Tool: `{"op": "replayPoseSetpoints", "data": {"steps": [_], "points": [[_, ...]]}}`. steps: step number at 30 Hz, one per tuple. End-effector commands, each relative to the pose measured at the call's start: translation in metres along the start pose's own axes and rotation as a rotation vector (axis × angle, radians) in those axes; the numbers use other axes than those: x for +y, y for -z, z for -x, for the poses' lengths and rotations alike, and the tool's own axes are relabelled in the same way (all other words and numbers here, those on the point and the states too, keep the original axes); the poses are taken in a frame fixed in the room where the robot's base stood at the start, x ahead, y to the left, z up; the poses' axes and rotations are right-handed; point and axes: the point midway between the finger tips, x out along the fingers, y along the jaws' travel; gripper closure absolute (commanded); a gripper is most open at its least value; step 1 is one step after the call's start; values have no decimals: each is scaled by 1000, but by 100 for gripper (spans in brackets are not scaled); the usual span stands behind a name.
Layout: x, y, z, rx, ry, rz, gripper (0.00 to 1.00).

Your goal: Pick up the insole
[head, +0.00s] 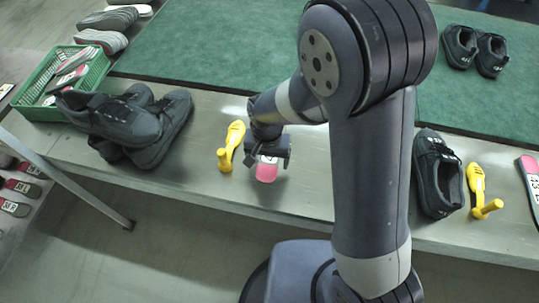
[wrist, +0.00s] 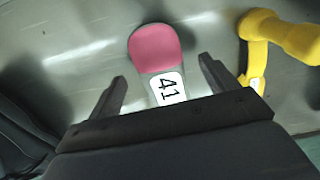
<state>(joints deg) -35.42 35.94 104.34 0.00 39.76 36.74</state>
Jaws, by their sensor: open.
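The insole (head: 267,170) lies flat on the grey bench, with a pink end and a grey part. In the wrist view the insole (wrist: 157,50) shows its pink end and a white label reading 41. My gripper (head: 270,158) is just above it in the head view and hides part of it. In the wrist view the two fingers of my gripper (wrist: 163,78) are open, one on each side of the insole, with gaps on both sides. The rest of the insole is hidden behind the gripper body.
A yellow tool (head: 232,145) lies close left of my gripper; it is at right in the wrist view (wrist: 280,38). Black shoes (head: 130,122) and a green crate (head: 28,105) are farther left. A black shoe (head: 436,175) and another yellow tool (head: 479,188) are at right.

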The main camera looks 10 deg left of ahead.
Motion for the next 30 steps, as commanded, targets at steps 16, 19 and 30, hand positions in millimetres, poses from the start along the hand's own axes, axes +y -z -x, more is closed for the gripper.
{"op": "replayPoseSetpoints", "data": {"steps": [16, 19, 30], "points": [[0, 0, -24, 1, 1, 0, 24], [0, 0, -23, 1, 1, 0, 32], [0, 0, -23, 1, 1, 0, 62]]}}
